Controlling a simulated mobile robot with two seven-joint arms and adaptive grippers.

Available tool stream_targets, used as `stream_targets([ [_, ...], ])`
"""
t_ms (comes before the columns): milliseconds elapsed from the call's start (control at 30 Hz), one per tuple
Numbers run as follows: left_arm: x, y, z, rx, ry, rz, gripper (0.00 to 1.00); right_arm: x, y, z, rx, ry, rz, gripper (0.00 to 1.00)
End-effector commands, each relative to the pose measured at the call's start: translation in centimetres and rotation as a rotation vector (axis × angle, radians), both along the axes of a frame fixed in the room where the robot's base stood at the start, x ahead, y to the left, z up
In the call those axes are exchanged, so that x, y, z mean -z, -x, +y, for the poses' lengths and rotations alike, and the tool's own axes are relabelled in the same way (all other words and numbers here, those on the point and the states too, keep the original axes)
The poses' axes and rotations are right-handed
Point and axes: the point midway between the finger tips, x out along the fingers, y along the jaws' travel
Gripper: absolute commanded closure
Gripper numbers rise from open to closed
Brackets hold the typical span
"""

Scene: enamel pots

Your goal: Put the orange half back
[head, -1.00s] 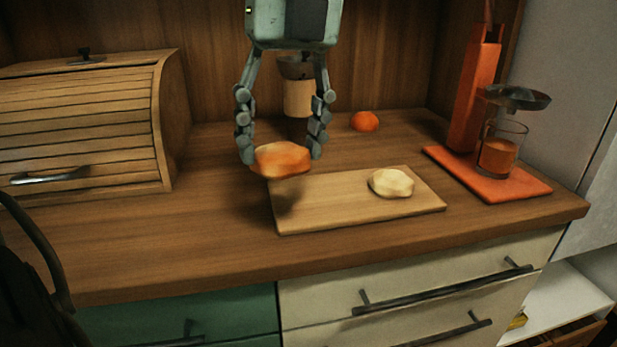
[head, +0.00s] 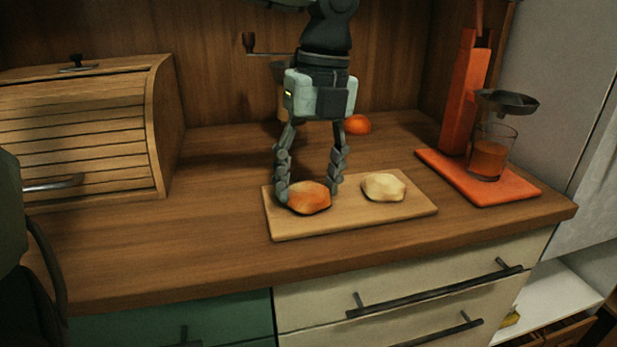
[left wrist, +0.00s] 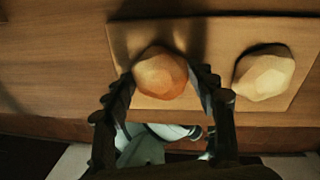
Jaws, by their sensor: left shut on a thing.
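The orange half (head: 309,198), with an orange side and a paler top, is at the left part of the wooden cutting board (head: 345,222). My left gripper (head: 309,193) comes down from above and is shut on it, one finger on each side. It is on the board or very close above it; I cannot tell which. The left wrist view also shows the orange half (left wrist: 160,73) between the fingertips, over the board (left wrist: 213,83). A pale half (head: 384,187) lies to its right on the board, apart from it. My right gripper is not in view.
A whole-looking orange (head: 358,125) lies behind the board. An orange press (head: 460,92) with a glass (head: 489,151) stands at right. A wooden bread box (head: 82,135) stands at left. The counter between box and board is clear.

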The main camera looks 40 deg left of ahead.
Motion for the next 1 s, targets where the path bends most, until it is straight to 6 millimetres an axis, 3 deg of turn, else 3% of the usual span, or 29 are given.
stream_targets([
  [333, 0.3, 0.0, 0.0, 0.000, 0.000, 0.000, 0.77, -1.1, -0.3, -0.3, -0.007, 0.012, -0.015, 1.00],
  [367, 0.3, 0.0, 0.0, 0.000, -0.001, 0.001, 0.41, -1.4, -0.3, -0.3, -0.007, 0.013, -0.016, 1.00],
  [500, 0.3, 0.0, 0.0, 0.000, -0.001, 0.001, 0.23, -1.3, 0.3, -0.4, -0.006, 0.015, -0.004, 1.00],
  [900, -0.1, 0.0, 0.0, 0.000, 0.000, 0.001, 0.22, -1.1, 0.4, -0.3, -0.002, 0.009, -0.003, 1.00],
  [1000, -1.0, -0.2, 0.0, -0.001, -0.003, -0.003, 0.22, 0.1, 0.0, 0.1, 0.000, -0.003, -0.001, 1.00],
])
